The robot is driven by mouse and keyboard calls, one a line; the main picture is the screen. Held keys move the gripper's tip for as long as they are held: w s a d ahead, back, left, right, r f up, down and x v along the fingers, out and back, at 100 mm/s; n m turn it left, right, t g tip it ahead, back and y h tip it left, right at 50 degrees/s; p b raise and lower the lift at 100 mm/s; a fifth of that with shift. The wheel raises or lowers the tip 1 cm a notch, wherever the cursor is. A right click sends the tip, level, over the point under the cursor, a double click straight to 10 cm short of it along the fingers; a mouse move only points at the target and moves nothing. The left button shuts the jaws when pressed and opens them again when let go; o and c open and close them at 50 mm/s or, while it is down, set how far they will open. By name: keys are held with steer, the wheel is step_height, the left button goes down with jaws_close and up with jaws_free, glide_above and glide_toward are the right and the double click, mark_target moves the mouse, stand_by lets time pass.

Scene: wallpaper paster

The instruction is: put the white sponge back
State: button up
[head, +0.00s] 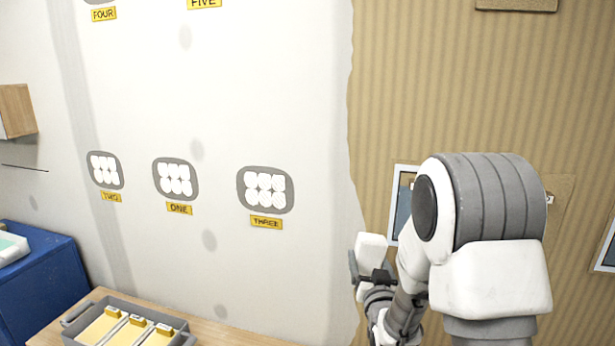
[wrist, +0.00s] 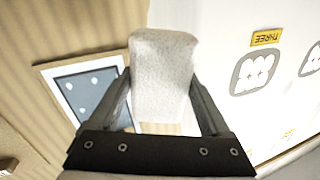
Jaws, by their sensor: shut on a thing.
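The white sponge (wrist: 163,75) is a speckled block held between the two fingers of my gripper (wrist: 163,98) in the wrist view. In the head view the sponge (head: 371,250) stands up from my gripper (head: 371,277), in front of the wall near the edge between white plaster and striped paper. My gripper is shut on it. The sponge's lower end is partly hidden by the gripper in the head view. Whether the sponge touches the wall cannot be told.
A wooden table (head: 228,336) at the lower left bears a grey tray (head: 78,325) with yellow and white items. A blue cabinet (head: 40,290) stands left of it. Framed pictures (head: 402,200) hang on the striped wall (head: 420,90). Labelled wall patches (head: 285,207) mark the white wall.

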mark_target(371, 240)
step_height(371, 240, up, 8)
steer(key=p, duration=0.6)
